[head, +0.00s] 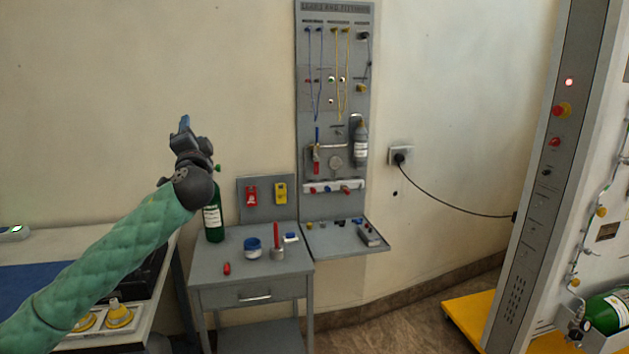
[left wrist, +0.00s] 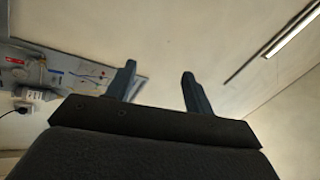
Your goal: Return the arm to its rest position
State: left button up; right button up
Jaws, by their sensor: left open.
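My left arm, in a green quilted sleeve, comes in from the left in the head view and reaches up over the small grey side table (head: 210,268). My left gripper (head: 184,124) points upward in front of the bare wall. In the left wrist view its two fingers (left wrist: 158,88) stand apart with nothing between them, facing the upper wall and ceiling. A green bottle (head: 213,222) stands on the side table just behind and below the gripper's wrist, partly hidden by it. My right gripper is not in view.
The side table also holds a blue-and-white tub (head: 252,248) and a red stick in a holder (head: 277,242). A grey tool panel (head: 308,80) hangs on the wall to the right. A workbench (head: 60,246) lies under my arm. A tall grey cabinet (head: 530,180) stands at the right.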

pick_arm(q)
jog(key=s+d+f+n+g+h, duration=0.2)
jog(key=s+d+f+g, duration=0.15)
jog(key=s+f, duration=0.6)
jog(key=s+d+f+n+g+h, duration=0.1)
jog(key=s+d+f+g+h, duration=0.25)
jog(key=f, duration=1.15)
jog(key=s+d+f+n+g, duration=0.2)
jog(key=s+d+f+g, duration=0.15)
jog(key=s+f, duration=0.7)
jog(key=s+d+f+n+g+h, duration=0.2)
jog(key=s+f+g, duration=0.7)
jog(key=s+f, duration=2)
jog(key=s+d, duration=0.1)
jog(key=s, duration=0.2)
jog(key=shift+s+f+n, duration=0.35)
jog(key=shift+s+n, duration=0.05)
jog(key=shift+h, duration=0.25)
